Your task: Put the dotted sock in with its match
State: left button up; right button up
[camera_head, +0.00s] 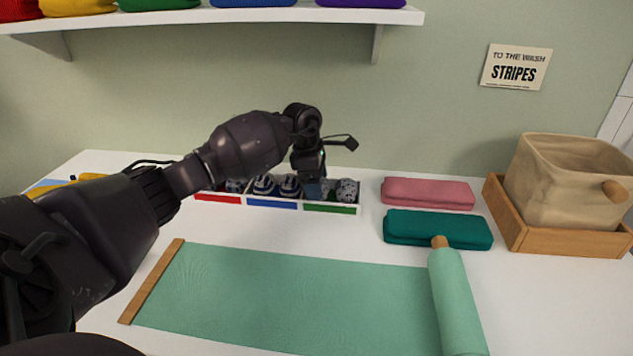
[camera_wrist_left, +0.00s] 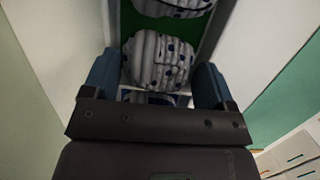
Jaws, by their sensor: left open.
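A shallow white tray (camera_head: 330,208) at the back middle has compartments with red, blue and green front labels. Rolled socks sit in it. A dotted sock (camera_head: 347,190), pale with dark dots, lies in the green compartment at the right. My left gripper (camera_head: 316,187) points down over that compartment, left of this sock. In the left wrist view its open fingers stand on both sides of a dotted sock (camera_wrist_left: 160,62), without a clear grip. Another dotted sock (camera_wrist_left: 174,7) lies beyond it on the green floor. My right gripper is not in view.
A pink folded cloth (camera_head: 428,193) and a teal one (camera_head: 437,229) lie right of the tray. A beige bin (camera_head: 560,180) stands in a wooden tray at far right. A green mat (camera_head: 290,295) with a rolled end covers the front. A shelf (camera_head: 220,16) hangs above.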

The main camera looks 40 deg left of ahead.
pick_arm(q)
jog(key=shift+r, duration=0.1)
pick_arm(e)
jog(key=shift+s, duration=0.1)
pick_arm(q)
jog(key=shift+w+r, duration=0.1)
jog(key=shift+r, duration=0.45)
jog(key=shift+o, duration=1.1)
jog(key=shift+r+p, duration=0.35)
jog(key=shift+r, duration=0.9)
jog(key=shift+r+p, duration=0.5)
jog(key=shift+r, duration=2.15)
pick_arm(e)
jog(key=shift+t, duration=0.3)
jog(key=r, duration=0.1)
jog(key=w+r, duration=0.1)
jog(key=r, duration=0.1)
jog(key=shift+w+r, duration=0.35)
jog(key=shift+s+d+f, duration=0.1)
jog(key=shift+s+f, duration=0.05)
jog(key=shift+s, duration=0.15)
pick_arm(q)
jog(key=shift+s+f, duration=0.1)
jog(key=shift+s, duration=0.1)
